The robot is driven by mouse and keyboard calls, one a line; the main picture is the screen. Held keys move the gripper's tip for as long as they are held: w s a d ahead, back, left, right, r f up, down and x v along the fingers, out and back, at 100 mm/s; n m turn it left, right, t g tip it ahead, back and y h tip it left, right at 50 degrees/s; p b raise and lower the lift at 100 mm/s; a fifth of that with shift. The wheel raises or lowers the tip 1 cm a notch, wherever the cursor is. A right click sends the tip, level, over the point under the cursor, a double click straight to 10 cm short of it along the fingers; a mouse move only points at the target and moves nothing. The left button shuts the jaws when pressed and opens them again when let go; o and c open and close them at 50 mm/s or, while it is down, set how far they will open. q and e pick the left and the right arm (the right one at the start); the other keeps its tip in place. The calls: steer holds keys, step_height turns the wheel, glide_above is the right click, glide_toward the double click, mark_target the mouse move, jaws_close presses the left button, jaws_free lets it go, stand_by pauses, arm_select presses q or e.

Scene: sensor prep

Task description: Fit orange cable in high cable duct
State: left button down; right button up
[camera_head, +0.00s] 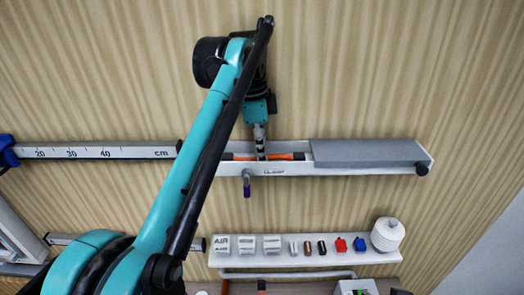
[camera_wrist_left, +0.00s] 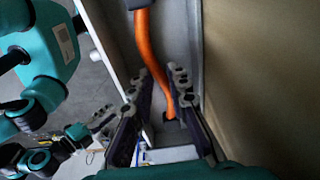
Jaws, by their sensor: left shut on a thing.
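The high cable duct (camera_head: 300,170) is a white channel along the wall, with a grey cover over its right part. The orange cable (camera_head: 285,156) lies low along the open left part. In the left wrist view the orange cable (camera_wrist_left: 150,62) runs inside the duct, slightly bent, with a dark piece at each end. My left gripper (camera_head: 260,156) reaches down into the duct and is shut on the cable near its middle. In the left wrist view my left gripper (camera_wrist_left: 158,90) has one finger on each side of the cable. My right gripper does not show.
The grey cover (camera_head: 365,152) bounds the open part on the right. A small purple item (camera_head: 247,190) hangs below the duct's front. A lower white shelf (camera_head: 300,258) carries several small parts and a white ribbed piece (camera_head: 387,234). A ruler (camera_head: 100,151) is at the left.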

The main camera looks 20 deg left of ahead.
arm_select(q)
steer(key=shift+f, duration=0.1)
steer(key=c, duration=1)
jaws_free()
steer(key=shift+o, duration=0.2)
steer(key=shift+s, duration=0.1)
steer(key=shift+o, duration=0.2)
steer(key=shift+r, duration=0.2)
steer(key=shift+r+p, duration=3.3)
steer(key=shift+r, duration=0.1)
steer(key=shift+s, duration=0.1)
